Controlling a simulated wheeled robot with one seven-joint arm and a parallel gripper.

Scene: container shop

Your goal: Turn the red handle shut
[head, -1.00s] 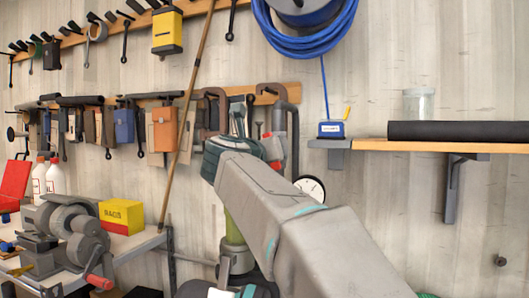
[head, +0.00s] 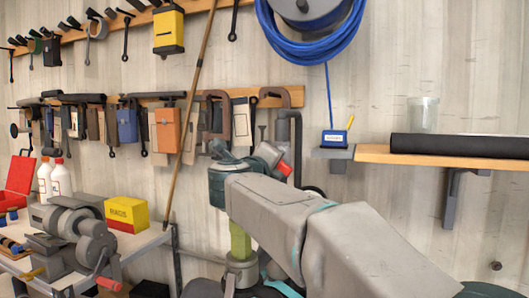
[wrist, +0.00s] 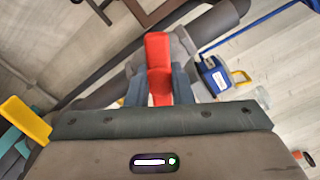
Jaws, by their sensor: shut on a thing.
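The red handle (wrist: 158,55) stands between the two fingers of my gripper (wrist: 159,88) in the wrist view, and the fingers are shut on it. Its far end sticks out past the fingertips. Behind it a grey fitting and a dark pipe (wrist: 100,92) run diagonally. In the head view a small part of the red handle (head: 285,168) shows beside my gripper (head: 268,153), in front of the wall pipe (head: 296,130). My arm hides most of the fitting, so I cannot tell the handle's angle there.
A shelf (head: 375,154) with a black roll (head: 460,146) and a clear jar (head: 422,114) is at right. Tools hang behind. A bench with a grinder (head: 85,235) and yellow box (head: 127,213) stands at left.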

